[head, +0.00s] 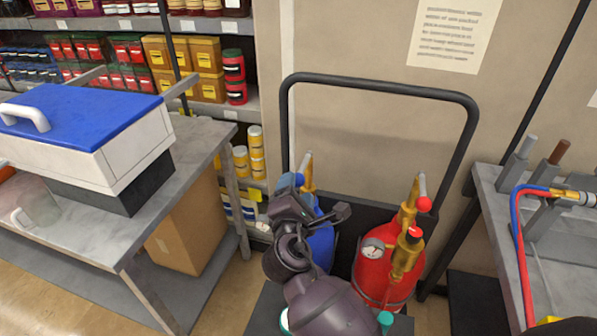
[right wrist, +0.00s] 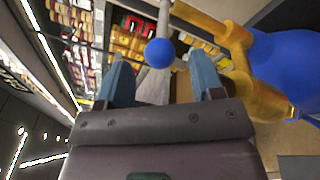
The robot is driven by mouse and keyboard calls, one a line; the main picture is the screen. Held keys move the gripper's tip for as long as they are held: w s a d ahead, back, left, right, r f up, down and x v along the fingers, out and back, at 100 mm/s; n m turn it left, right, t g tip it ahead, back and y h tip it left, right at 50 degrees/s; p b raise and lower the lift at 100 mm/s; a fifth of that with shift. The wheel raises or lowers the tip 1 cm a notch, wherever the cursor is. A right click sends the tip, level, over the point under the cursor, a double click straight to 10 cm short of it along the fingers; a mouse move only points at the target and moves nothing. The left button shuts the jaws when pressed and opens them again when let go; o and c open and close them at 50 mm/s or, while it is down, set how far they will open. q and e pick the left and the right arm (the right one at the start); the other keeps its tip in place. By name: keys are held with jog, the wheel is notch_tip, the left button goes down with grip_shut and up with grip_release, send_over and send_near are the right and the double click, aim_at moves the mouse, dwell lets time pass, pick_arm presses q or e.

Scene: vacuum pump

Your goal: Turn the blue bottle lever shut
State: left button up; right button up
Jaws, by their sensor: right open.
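The blue bottle (head: 321,246) stands in the cart beside the red bottle, partly hidden behind my right arm. Its brass valve (head: 307,172) sticks up at the top; the brass also shows large at right in the right wrist view (right wrist: 236,52). The lever has a grey bar (right wrist: 164,18) and a blue ball (right wrist: 160,52). My right gripper (right wrist: 161,76) is open. In the right wrist view the ball appears between its two blue-grey fingers, with visible space on both sides. Contact with the lever cannot be told. My left gripper is out of view.
The red bottle (head: 383,275) with gauge and brass valve stands close right of my right gripper. The cart's black handle (head: 380,88) arches behind both. A table with a blue-lidded box (head: 85,120) is at left, a grey workbench (head: 490,190) at right.

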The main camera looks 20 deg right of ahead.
aim_at(299, 172)
jog(key=x, duration=0.5)
jog(key=shift+w+d, duration=0.2)
jog(key=shift+w, duration=0.1)
grip_shut()
